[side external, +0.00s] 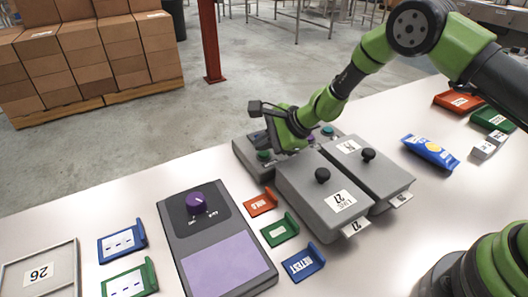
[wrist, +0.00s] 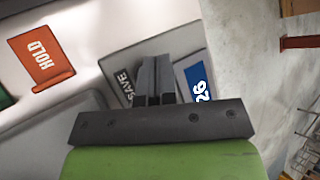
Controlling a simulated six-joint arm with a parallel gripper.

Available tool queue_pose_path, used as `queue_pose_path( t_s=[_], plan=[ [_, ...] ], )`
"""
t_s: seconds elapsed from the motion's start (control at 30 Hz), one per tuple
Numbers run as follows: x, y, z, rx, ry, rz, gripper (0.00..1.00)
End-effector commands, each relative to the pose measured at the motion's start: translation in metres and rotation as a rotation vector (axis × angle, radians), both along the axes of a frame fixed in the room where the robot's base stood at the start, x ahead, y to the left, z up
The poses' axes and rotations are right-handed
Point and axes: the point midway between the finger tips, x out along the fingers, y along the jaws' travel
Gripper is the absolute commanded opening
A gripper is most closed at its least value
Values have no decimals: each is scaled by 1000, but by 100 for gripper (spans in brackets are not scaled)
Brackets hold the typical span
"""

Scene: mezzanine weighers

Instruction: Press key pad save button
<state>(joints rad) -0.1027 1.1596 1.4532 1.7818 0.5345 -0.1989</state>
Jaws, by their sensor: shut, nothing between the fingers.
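The grey key pad (side external: 247,158) stands at the far side of the table in the side external view, with green and purple buttons showing on it. In the wrist view a dark SAVE label (wrist: 124,86) lies on the key pad's grey face (wrist: 135,52), just left of my fingers. My gripper (wrist: 155,66) is shut and empty, with its fingers over the key pad beside the label. The save button itself is hidden, and I cannot tell whether the fingertips touch it. In the side external view my gripper (side external: 270,140) is low over the key pad.
Two grey lidded boxes (side external: 315,200) with black knobs stand close in front of the key pad. An orange HOLD sign (wrist: 42,60) lies nearby. A blue 26 label (wrist: 198,86) is right of my fingers. A purple-knob panel (side external: 220,240) stands at front left.

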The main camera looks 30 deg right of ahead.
Motion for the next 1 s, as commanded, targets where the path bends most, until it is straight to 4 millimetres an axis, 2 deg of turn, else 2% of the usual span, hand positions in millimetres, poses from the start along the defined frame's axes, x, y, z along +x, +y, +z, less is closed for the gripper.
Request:
queue_pose_path(
  t_s=[1.0],
  plan=[
    [-1,0,-10,-2,4,0,0]
  ],
)
